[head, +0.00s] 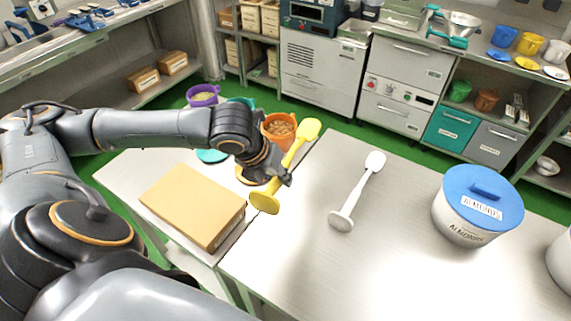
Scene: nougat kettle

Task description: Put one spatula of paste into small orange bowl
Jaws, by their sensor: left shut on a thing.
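My left gripper (284,178) is shut on a yellow spatula (306,131) and holds it at a slant over the gap between the two tables. One broad end points up and away, the other (264,203) down and near. No paste can be made out on it. An orange bowl (277,141) with brown lumpy contents stands just behind my gripper, partly hidden by the gripper and spatula. My right gripper is not in view.
A purple bowl (202,92) with pale contents and a teal bowl stand behind my left arm. A cardboard box (193,205) lies on the left table.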

